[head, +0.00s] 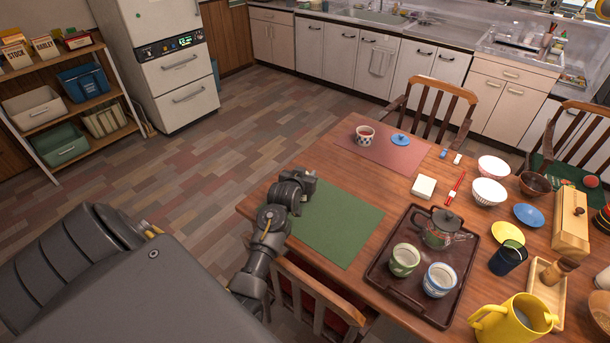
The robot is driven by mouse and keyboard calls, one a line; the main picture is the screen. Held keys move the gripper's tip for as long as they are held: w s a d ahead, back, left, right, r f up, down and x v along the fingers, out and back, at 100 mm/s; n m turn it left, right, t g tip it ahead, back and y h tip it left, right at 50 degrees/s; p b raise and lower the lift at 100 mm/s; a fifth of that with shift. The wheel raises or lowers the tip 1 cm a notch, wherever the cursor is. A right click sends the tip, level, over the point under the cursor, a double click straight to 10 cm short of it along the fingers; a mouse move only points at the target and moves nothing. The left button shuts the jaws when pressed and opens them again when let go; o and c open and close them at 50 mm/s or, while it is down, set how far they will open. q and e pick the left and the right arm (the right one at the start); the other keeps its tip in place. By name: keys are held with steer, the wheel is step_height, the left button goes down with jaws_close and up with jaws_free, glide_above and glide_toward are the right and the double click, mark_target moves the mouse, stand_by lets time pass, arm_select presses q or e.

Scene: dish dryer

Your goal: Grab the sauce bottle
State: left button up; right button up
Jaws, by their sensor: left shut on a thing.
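My left gripper (303,182) is above the near left part of the wooden table, at the far edge of the green placemat (340,227). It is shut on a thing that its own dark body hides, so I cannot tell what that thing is. I cannot make out a sauce bottle anywhere in the head view. My right gripper is not in view.
A brown tray (381,275) holds a teapot (437,232) and two cups. A yellow pitcher (512,322) and a dark cup (507,258) stand to the right. Chairs line the table. A pink placemat (385,158) lies beyond. The floor at left is clear.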

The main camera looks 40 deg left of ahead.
arm_select(q)
steer(key=shift+r, duration=0.2)
steer(key=shift+r, duration=1.15)
steer(key=s+d+r, duration=0.5)
steer(key=s+r, duration=0.5)
steer(key=s, duration=0.2)
steer(key=shift+s+d, duration=0.2)
steer(key=shift+d, duration=0.2)
steer(key=shift+s+r, duration=0.1)
